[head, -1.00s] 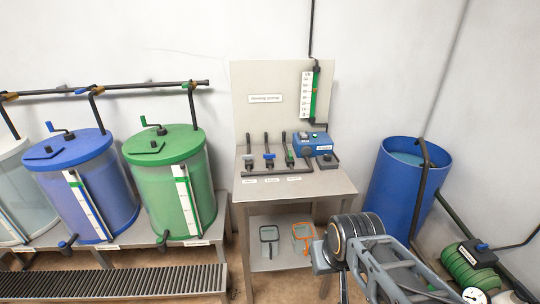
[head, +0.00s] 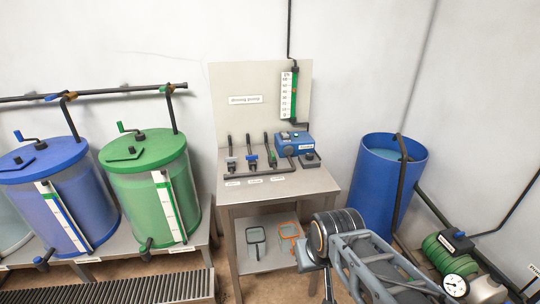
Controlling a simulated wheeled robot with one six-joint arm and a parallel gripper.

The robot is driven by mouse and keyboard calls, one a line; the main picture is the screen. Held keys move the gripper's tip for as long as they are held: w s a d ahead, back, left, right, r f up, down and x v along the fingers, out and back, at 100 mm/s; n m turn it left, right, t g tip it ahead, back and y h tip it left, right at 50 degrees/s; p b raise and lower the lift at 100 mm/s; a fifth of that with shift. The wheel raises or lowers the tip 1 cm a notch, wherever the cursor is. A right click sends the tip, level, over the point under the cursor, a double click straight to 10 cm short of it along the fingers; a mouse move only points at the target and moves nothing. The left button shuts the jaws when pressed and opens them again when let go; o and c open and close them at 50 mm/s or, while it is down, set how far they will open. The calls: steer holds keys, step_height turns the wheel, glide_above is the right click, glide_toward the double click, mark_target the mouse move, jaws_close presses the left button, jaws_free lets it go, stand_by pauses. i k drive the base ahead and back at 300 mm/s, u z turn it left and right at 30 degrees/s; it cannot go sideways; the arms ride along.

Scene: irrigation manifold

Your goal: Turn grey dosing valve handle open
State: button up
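The grey dosing valve handle (head: 232,160) is on the leftmost of three short black pipes on the steel bench, in the head view. The blue valve handle (head: 251,157) and the green valve handle (head: 272,158) are to its right. The grey handle is small here, and I cannot tell its exact angle. My arm shows at the lower right, in front of the bench and well apart from the valves. My gripper's fingers do not show, so I cannot see whether they are open or shut.
A blue dosing pump (head: 292,142) sits right of the valves. The steel bench (head: 300,183) is bare at its front. A green tank (head: 150,195) and a blue tank (head: 45,205) stand left; a blue barrel (head: 375,190) stands right. A floor grate (head: 150,288) lies at lower left.

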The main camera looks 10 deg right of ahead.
mark_target(231, 160)
steer(key=k, duration=0.6)
steer(key=u, duration=0.65)
steer(key=i, duration=1.75)
steer(key=z, duration=0.65)
